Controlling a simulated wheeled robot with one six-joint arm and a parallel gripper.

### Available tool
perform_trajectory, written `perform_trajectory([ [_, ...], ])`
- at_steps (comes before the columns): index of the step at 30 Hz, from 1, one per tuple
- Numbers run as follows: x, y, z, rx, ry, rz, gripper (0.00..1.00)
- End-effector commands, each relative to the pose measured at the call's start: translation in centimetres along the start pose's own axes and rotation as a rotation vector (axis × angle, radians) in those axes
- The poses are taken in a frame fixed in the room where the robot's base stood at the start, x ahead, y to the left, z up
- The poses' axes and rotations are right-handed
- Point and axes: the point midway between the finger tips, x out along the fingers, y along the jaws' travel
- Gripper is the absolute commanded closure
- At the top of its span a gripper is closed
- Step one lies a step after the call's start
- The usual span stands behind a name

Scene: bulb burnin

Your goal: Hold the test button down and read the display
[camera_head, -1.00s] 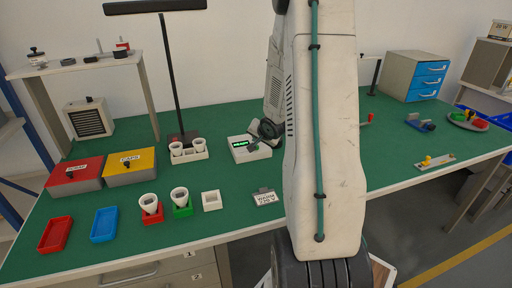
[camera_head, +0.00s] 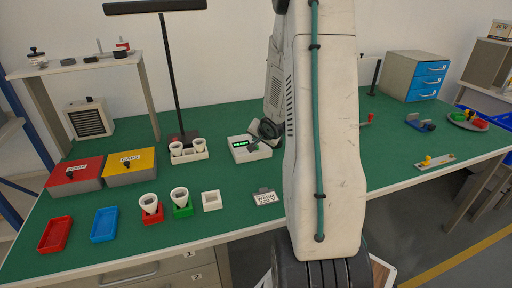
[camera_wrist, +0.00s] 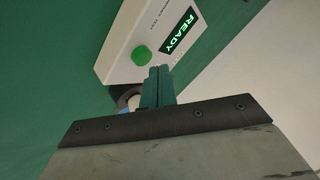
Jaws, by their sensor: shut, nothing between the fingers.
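The tester is a white box on the green bench, in the head view (camera_head: 243,155) and in the wrist view (camera_wrist: 112,62). Its display (camera_wrist: 179,30) is lit green and reads READY. The green test button (camera_wrist: 141,55) is round and stands on the top face below the display. My gripper (camera_wrist: 159,70) is shut and empty, its fingertips at the box's edge just beside the button in the picture. I cannot tell its height above the box, and no contact with the button shows. In the head view my gripper (camera_head: 255,146) partly covers the tester's right side.
White bulbs stand in a rack (camera_head: 188,157) left of the tester. Two more sit in a red holder (camera_head: 152,217) and a green holder (camera_head: 182,211), beside an empty white holder (camera_head: 211,201). A small sign (camera_head: 264,198) stands in front. A lamp post (camera_head: 174,80) rises behind.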

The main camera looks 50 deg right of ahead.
Motion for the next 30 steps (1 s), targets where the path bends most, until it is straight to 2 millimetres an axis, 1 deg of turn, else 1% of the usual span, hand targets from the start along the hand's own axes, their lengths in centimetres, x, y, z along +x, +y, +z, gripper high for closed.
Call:
perform_trajectory([
  [11,0.54,0.40,0.47,0.000,0.000,0.000,1.00],
  [30,0.79,0.57,0.65,0.001,0.000,0.000,1.00],
])
